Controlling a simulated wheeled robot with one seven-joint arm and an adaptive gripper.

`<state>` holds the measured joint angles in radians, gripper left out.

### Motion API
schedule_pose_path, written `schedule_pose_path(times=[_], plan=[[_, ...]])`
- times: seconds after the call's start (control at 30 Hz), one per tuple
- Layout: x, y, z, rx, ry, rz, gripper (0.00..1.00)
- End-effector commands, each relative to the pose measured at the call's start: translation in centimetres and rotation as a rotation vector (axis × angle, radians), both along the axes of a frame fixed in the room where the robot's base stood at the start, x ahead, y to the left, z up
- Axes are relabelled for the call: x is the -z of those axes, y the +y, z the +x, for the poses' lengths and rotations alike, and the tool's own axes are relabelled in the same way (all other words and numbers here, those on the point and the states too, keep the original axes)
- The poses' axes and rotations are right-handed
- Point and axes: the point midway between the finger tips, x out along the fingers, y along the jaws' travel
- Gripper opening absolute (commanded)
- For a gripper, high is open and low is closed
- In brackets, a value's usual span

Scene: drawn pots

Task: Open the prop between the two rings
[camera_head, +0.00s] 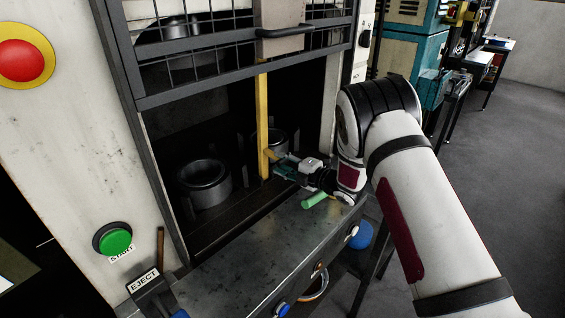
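A yellow upright prop (263,125) stands in the machine opening, between a left ring (204,184) and a right ring (276,138). Its foot is near the opening's floor, and its top meets the raised mesh gate (190,45). A short yellow piece sticks out to the right near its lower end. My gripper (279,165) reaches in from the right, with its fingertips right beside the prop's lower part. I cannot tell whether they touch or hold it. The right ring is partly hidden behind the prop and gripper.
A metal ledge (225,275) runs in front of the opening. A green cylinder (314,200) is below my gripper. A green START button (115,240), an EJECT lever (150,290) and a red button (22,60) are on the left. Dark posts stand around the rings.

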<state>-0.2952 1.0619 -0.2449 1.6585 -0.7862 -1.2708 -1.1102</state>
Motion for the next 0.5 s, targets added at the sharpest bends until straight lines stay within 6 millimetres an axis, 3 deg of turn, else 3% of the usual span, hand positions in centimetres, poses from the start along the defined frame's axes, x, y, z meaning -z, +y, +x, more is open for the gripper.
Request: schedule_pose_path(times=[0.23,0.5], plan=[[-0.3,-0.6,-0.4,0.001,-0.002,0.002,0.36],[-0.9,-4.5,-3.3,0.004,0.0,0.002,0.36]])
